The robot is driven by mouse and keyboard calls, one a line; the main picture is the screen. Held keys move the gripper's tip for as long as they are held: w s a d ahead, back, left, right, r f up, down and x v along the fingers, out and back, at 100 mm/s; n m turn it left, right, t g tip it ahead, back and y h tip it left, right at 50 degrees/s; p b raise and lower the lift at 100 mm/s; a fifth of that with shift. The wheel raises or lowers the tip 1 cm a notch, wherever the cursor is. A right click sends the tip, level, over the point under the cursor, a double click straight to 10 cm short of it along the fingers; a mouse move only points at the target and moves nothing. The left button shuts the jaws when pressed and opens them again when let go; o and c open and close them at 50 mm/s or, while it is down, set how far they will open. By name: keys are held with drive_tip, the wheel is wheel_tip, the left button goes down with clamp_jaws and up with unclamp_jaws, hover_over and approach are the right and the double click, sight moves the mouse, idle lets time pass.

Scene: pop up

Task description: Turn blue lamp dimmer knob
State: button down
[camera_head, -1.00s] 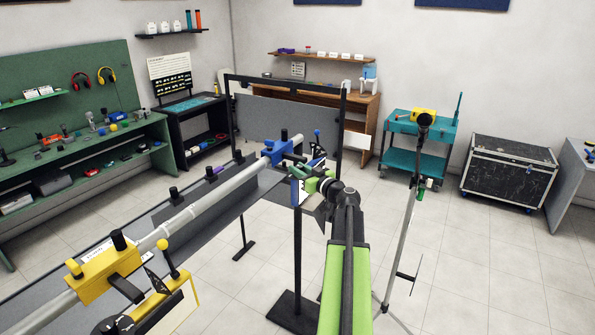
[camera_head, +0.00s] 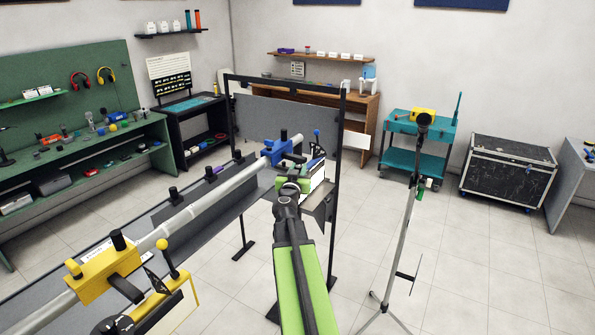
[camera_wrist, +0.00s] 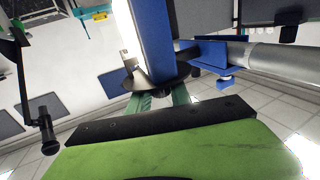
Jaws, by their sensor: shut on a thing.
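The blue lamp hangs from the pipe by a blue clamp (camera_head: 283,149). In the wrist view its blue body (camera_wrist: 155,35) rises from the middle, with the clamp (camera_wrist: 225,52) on the pipe at right. A dark round knob-like part (camera_wrist: 152,82) sits at the near end of the blue body. My gripper (camera_wrist: 160,94) has its green fingers on either side of this dark part and is shut on it.
A yellow lamp (camera_head: 160,300) hangs on the same pipe (camera_head: 190,215) at the near left. A black upright frame (camera_head: 339,130) stands beyond the blue lamp. A tripod stand (camera_head: 408,220) is right of my arm. Floor between them is open.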

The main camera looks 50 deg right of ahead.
drive_tip(key=m+g, duration=0.1)
drive_tip(key=m+g+h, duration=0.1)
drive_tip(key=g, duration=0.1)
drive_tip(key=m+g+h, duration=0.1)
drive_tip(key=g, duration=0.1)
drive_tip(key=shift+w+m, duration=0.25)
drive_tip(key=shift+m, duration=0.05)
drive_tip(key=shift+s+m+g+h, duration=0.15)
drive_tip(key=shift+m+g+h, duration=0.35)
drive_tip(key=shift+m+g, duration=1.4)
drive_tip(key=shift+s+g, duration=0.1)
drive_tip(key=shift+g, duration=0.7)
drive_tip(key=c, duration=1.2)
unclamp_jaws()
drive_tip(key=shift+d, duration=0.15)
drive_tip(key=a, duration=0.7)
drive_tip(key=shift+a, duration=0.35)
